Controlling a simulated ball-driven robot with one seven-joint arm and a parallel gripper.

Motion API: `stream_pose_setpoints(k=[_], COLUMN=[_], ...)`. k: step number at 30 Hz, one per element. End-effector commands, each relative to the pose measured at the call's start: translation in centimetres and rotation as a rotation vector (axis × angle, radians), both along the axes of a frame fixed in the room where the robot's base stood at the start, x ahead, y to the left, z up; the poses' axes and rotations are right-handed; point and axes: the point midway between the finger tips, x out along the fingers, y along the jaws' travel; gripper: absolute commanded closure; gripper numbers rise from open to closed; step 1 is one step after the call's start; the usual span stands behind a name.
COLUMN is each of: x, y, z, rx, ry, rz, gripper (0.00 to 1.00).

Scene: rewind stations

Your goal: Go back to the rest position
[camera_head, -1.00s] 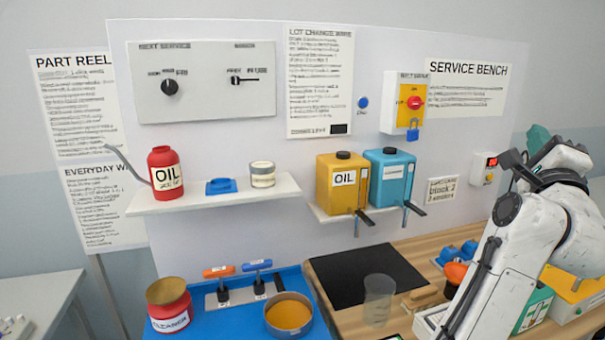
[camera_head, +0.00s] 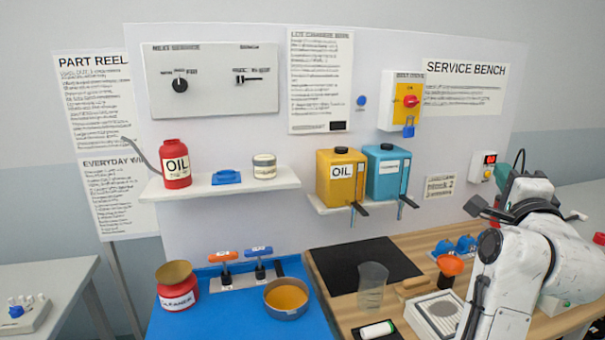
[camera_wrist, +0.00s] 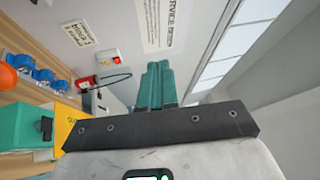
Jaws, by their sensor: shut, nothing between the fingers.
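My gripper shows in the wrist view (camera_wrist: 160,86) as two teal fingers side by side, touching, with nothing between them. They point up and away over the right end of the bench, clear of everything. In the head view my white arm fills the right side. The teal part of my gripper (camera_head: 513,185) shows at the wall's right end, partly hidden by my arm.
The wooden bench (camera_head: 415,262) holds a black mat (camera_head: 362,268), a clear beaker (camera_head: 372,285) and an orange-topped item (camera_head: 449,266). A red oil can (camera_head: 175,165) stands on the shelf (camera_head: 215,189). Yellow (camera_head: 340,178) and blue (camera_head: 390,175) canisters stand beside it.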

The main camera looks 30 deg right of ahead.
Motion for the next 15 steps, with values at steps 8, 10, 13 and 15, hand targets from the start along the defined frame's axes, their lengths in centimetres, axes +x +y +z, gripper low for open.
stream_pose_setpoints(k=[8,10,13,15], x=[3.2,3.5,3.2,2.3], y=[5.0,7.1,10.5,12.9], z=[-9.9,-13.9,-20.0,-24.2], rx=[-0.117,-0.168,-0.252,-0.312], ry=[0.443,0.604,0.844,1.003], rz=[0.124,0.185,0.294,0.380], gripper=[1.00,1.00,1.00,1.00])
